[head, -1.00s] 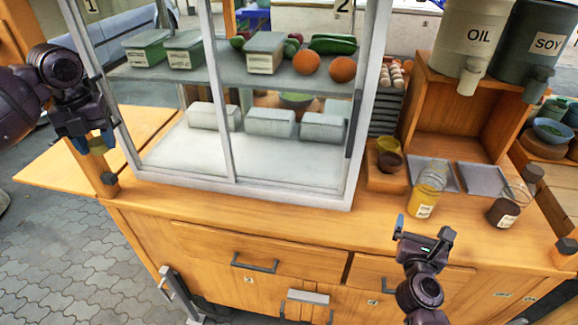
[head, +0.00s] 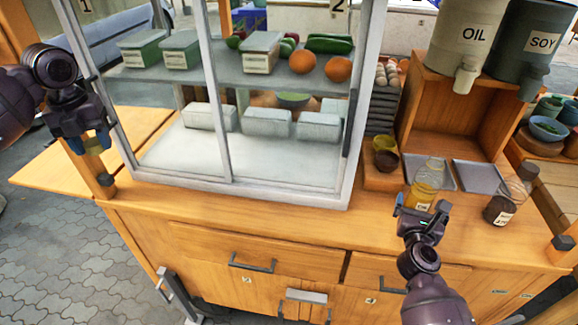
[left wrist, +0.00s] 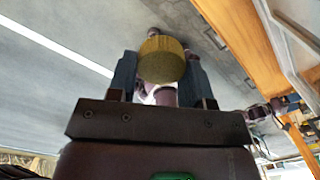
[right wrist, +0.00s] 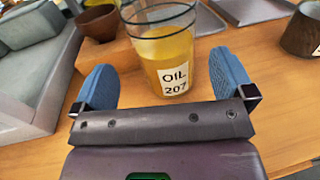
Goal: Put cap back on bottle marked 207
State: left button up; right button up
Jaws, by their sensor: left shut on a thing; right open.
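The bottle marked 207 (right wrist: 165,60) is a clear bottle of yellow oil with an "OIL 207" label, uncapped in the right wrist view. It stands upright on the counter in the head view (head: 424,186). My right gripper (right wrist: 163,82) is open, with its blue fingers on either side of the bottle's near side, not closed on it. It also shows in the head view (head: 421,213). My left gripper (left wrist: 160,75) is shut on a round yellowish cap (left wrist: 162,60). In the head view it hangs left of the glass case (head: 92,142), with the cap between its fingers.
A dark-filled soy bottle (head: 498,208) stands to the right on the counter. The glass case (head: 240,190) fills the middle. The counter front strip is clear.

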pick_arm(q)
jog(key=shift+f, duration=0.4)
pick_arm(e)
jog(key=shift+d+x, duration=0.2)
jog(key=shift+x, duration=2.45)
jog(key=shift+s, duration=0.1)
jog(key=shift+c, duration=0.2)
jog(key=c, duration=1.1)
pick_arm(q)
jog(key=shift+r, duration=0.5)
pick_arm(e)
jog(key=shift+o, duration=0.2)
jog(key=shift+r, duration=0.45)
pick_arm(q)
notch_tip(320, 180, up, 4)
jog(key=shift+s+f+p, duration=0.1)
jog(key=shift+f+p, duration=0.1)
jog(key=shift+p, duration=0.9)
pick_arm(e)
notch_tip(320, 180, up, 4)
jog(key=shift+f, duration=0.15)
pick_arm(q)
jog(key=shift+f+b, duration=0.3)
jog(key=shift+f, duration=0.25)
pick_arm(e)
send_near(428, 180)
jog(key=s+a+f, duration=0.1)
jog(key=s+f, duration=0.2)
jog(key=s, duration=0.2)
jog(key=shift+a, duration=0.2)
